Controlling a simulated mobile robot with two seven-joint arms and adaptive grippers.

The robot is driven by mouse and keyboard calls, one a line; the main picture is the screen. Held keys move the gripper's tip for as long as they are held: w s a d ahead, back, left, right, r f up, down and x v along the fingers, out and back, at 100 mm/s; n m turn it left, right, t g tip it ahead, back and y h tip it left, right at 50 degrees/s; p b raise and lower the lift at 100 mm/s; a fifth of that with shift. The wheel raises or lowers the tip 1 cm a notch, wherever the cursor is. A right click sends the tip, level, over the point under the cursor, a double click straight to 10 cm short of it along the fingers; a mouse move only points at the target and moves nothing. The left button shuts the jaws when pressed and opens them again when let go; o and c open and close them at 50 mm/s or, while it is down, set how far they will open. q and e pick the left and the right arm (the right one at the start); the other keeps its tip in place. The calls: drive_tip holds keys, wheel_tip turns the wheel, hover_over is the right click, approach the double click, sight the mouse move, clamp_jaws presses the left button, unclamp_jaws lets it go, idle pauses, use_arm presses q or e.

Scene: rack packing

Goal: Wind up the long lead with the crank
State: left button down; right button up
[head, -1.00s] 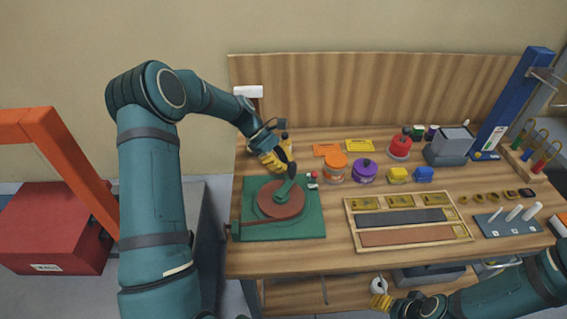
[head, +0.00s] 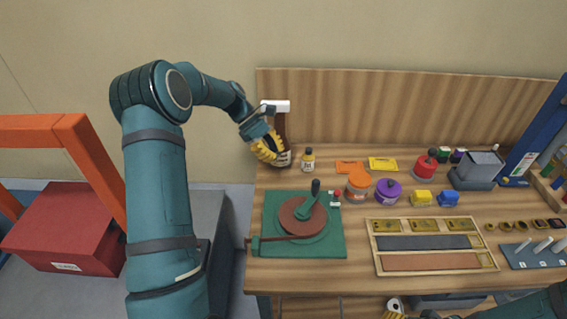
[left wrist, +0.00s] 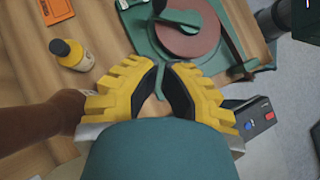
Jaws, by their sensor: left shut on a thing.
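The winder has a green base plate (head: 330,240), a red-brown disc (head: 290,222) and a green crank with an upright black knob (head: 315,187). The crank stands clear of both grippers. A dark red-brown strip runs from the disc to the plate's left side; I cannot tell whether it is the lead. My left gripper (head: 272,153) is at the back left, behind the winder, beside a brown post. In the left wrist view its fingers (left wrist: 163,68) are close together; what they hold is hidden. My right gripper (head: 392,314) is mostly cut off at the bottom edge.
The brown post with a white top (head: 277,106) and a small yellow-labelled bottle (head: 308,160) stand near my left gripper. Orange (head: 358,185) and purple (head: 388,191) jars stand right of the winder. A wooden tray (head: 430,271) lies in front of them.

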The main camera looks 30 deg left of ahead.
use_arm(q)
drive_tip(key=w+d+r+m+y+p, duration=0.2)
drive_tip(key=w+d+r+y, duration=0.15)
drive_tip(key=y, duration=0.25)
drive_tip(key=shift+g, duration=0.3)
drive_tip(key=x, duration=0.9)
drive_tip(key=shift+f, duration=0.25)
drive_tip(key=d, duration=0.3)
drive_tip(key=shift+s+d, duration=0.1)
drive_tip(key=shift+s, duration=0.2)
drive_tip(key=shift+s+d, duration=0.1)
drive_tip(key=shift+d, duration=0.3)
drive_tip(key=shift+f, duration=0.1)
